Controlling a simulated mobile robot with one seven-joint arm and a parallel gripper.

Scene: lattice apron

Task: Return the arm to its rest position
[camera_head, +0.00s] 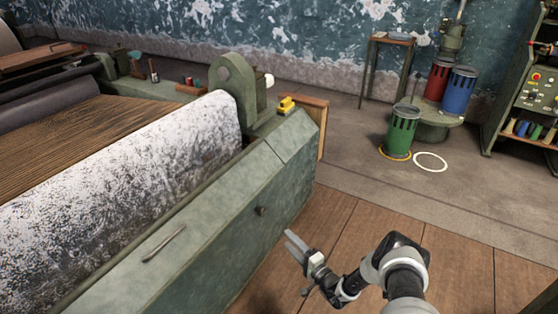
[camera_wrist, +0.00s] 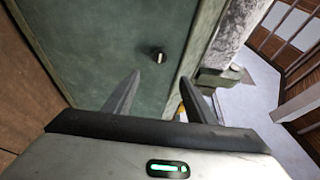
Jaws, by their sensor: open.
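My gripper (camera_head: 294,244) is at the lower middle of the head view, in front of the green side panel of a large machine. It is open with nothing between its fingers. In the wrist view, my gripper (camera_wrist: 160,95) shows two dark fingers set apart, pointing at the green panel and its small dark knob (camera_wrist: 158,55). The same knob (camera_head: 261,210) is just up and left of the gripper in the head view. My arm (camera_head: 392,265) reaches in from the bottom right, bent above the wooden floor.
The green machine (camera_head: 215,245) with a white-speckled roller (camera_head: 120,165) fills the left. Green (camera_head: 400,135), red (camera_head: 437,82) and blue (camera_head: 457,92) canisters stand at the back right. The wooden floor (camera_head: 375,215) around my arm is clear.

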